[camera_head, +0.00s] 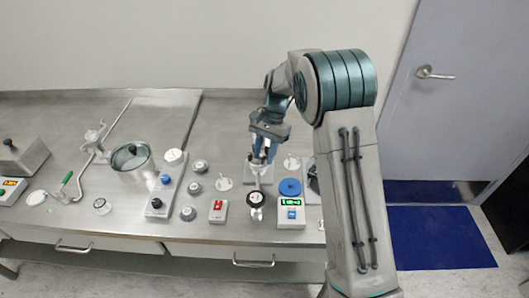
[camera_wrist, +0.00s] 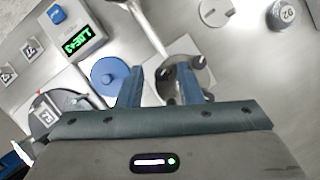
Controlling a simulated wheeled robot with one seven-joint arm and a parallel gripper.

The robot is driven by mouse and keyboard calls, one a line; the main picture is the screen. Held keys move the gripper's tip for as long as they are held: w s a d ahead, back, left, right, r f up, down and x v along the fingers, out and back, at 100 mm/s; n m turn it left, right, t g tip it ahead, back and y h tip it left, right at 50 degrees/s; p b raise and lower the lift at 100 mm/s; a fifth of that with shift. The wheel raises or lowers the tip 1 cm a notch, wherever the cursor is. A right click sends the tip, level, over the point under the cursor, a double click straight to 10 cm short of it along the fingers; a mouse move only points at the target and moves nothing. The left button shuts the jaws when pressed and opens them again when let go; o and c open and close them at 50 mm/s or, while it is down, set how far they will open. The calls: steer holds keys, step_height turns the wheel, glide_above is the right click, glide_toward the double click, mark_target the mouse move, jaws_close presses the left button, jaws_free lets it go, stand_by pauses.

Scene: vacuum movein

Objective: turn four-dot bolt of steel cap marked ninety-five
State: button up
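My gripper (camera_wrist: 160,88) is open, with its two blue fingers apart and nothing visibly held. It also shows in the head view (camera_head: 262,158), pointing down over the back middle of the bench. A round grey flanged piece (camera_wrist: 186,73) with several dark bolts sits on a pale square plate, partly hidden behind the right finger. I cannot read a ninety-five or bolt dots on it. A steel cap with a partly readable number (camera_wrist: 283,14) lies at the top right of the wrist view. Several steel caps (camera_head: 195,187) stand left of my gripper in the head view.
A device with a green display (camera_wrist: 80,46) and a blue disc (camera_wrist: 110,74) are close by the left finger. A red-switch box (camera_head: 218,211) and steel pot (camera_head: 131,157) are further left.

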stand_by(0.3)
